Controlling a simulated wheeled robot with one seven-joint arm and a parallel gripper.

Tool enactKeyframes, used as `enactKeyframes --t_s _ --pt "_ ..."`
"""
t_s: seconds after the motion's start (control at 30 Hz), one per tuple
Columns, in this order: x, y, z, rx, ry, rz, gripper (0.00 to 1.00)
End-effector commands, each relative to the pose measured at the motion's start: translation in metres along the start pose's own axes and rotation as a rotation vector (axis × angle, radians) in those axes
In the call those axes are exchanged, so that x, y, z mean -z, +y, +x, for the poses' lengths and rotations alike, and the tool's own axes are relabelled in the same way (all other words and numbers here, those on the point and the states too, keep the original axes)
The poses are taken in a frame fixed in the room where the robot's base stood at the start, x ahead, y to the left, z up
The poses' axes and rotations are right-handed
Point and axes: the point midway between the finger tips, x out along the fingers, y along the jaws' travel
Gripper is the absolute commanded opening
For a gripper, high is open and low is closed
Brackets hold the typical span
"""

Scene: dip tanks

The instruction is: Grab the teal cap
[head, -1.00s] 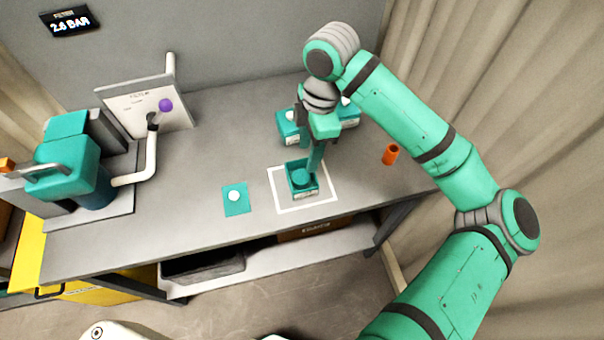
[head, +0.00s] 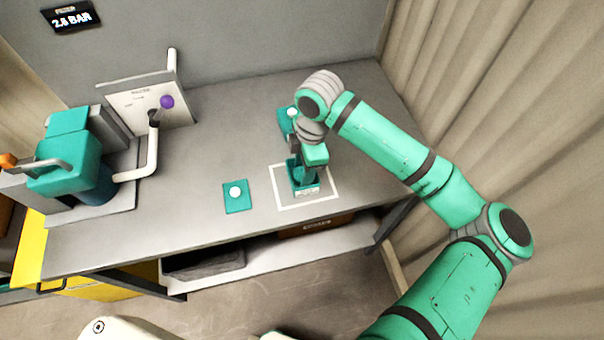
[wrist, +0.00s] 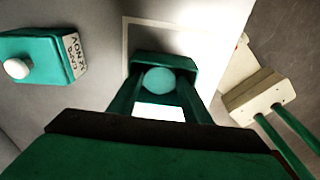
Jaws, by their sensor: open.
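The teal cap (wrist: 160,80) shows in the wrist view as a round disc in an open teal holder (wrist: 162,58). In the head view, the holder (head: 306,190) stands inside a white square outline on the bench, and my arm hides the cap. My gripper (wrist: 159,92) is open and points down at the holder. Its two fingers reach down on either side of the cap in the wrist view. I cannot tell whether they touch it. In the head view, my gripper (head: 302,168) is right over the holder.
A teal pad with a white knob (head: 236,192) lies left of the outline. A teal box (head: 287,124) stands behind my gripper; a labelled teal box with a white knob (wrist: 40,58) shows in the wrist view. A purple-knobbed lever (head: 167,102) stands at the back left.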

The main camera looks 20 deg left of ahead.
Motion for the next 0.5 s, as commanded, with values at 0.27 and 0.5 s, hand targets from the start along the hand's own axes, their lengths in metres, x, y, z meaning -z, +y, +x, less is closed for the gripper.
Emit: enactKeyframes --t_s 0.27,0.5 --pt "-0.0001 0.0001 -0.0003 0.000 0.000 0.000 0.18" --pt "-0.0001 0.0001 -0.0005 0.000 0.000 0.000 0.18"
